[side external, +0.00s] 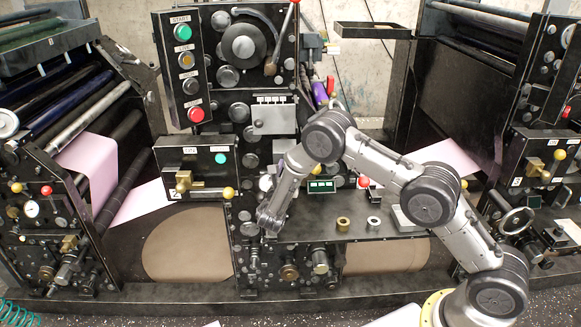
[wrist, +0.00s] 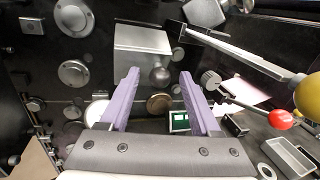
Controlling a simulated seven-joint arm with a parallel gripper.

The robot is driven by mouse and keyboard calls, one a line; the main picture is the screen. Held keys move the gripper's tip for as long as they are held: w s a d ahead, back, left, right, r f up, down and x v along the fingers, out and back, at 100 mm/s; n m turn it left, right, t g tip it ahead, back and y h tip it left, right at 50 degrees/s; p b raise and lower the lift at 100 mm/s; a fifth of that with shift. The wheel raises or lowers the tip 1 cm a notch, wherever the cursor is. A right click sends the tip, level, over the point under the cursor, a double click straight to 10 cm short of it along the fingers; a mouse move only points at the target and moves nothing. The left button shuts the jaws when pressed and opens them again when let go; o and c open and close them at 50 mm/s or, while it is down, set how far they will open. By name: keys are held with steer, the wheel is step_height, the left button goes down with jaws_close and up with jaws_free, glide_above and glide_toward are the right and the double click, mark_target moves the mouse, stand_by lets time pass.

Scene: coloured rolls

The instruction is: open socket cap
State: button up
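No part is clearly labelled as the socket cap. A light grey metal box-like cover (wrist: 142,50) with a round knob (wrist: 159,75) is on the black machine face, ahead of my gripper in the wrist view. In the side external view the fingers are hidden.
A green display box (side external: 321,185) and a grey open tray (side external: 407,217) stand on the dark shelf, with a brass ring (side external: 343,223) and a silver ring (side external: 374,223). A lever with a red ball (wrist: 283,119) and a yellow ball (wrist: 309,96) crowd the right.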

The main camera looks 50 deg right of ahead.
steer(key=v, duration=1.3)
steer(key=shift+s+a, duration=0.25)
steer(key=shift+a, duration=0.1)
